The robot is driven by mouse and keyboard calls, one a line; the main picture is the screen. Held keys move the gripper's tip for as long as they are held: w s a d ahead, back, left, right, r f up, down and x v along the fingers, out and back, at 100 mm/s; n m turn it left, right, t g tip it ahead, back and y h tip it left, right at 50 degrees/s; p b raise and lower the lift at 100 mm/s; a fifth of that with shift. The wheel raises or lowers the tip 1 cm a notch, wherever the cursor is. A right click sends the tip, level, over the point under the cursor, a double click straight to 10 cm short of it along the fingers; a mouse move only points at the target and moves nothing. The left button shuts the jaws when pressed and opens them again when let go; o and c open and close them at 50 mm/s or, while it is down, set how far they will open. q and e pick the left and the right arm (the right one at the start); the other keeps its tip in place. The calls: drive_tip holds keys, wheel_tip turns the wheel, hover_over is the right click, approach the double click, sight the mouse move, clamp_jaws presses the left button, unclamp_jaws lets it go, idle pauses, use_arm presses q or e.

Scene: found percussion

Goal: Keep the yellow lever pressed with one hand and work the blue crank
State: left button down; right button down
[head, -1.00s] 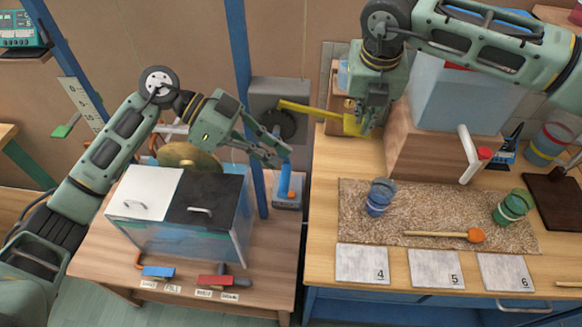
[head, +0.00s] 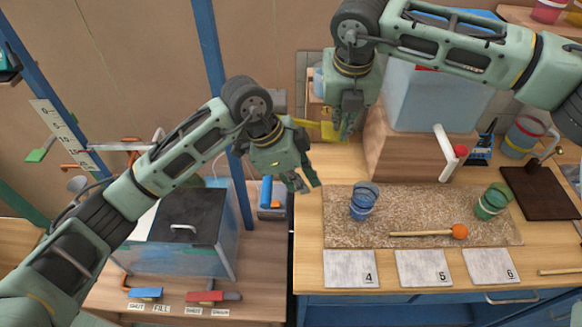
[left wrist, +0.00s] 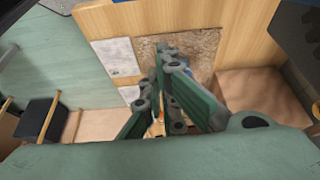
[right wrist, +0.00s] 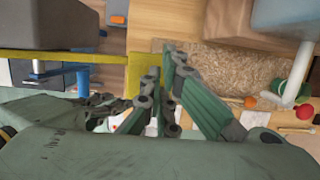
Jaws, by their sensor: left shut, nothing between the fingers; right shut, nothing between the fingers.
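The yellow lever (head: 327,130) shows in the head view at the back left of the right-hand bench, partly behind my right gripper (head: 342,138). The right gripper is shut and empty, pointing down at the lever's end. I cannot tell whether it presses it. In the right wrist view the lever (right wrist: 140,72) lies just beside the closed fingers (right wrist: 160,118).
A clear tank with a black lid (head: 185,215) stands on the left bench. On the right bench a speckled mat (head: 410,215) holds a blue cup (head: 363,202), a green cup (head: 492,202) and a mallet (head: 425,234). A wooden box (head: 400,150) stands behind.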

drive_tip(key=shift+a, duration=0.1)
use_arm(q)
drive_tip(key=a, duration=0.2)
drive_tip(key=a+f, duration=0.1)
drive_tip(key=shift+a+f, duration=0.1)
drive_tip(key=shift+a, duration=0.25)
drive_tip(key=shift+a+f, duration=0.4)
drive_tip(key=shift+f, duration=0.05)
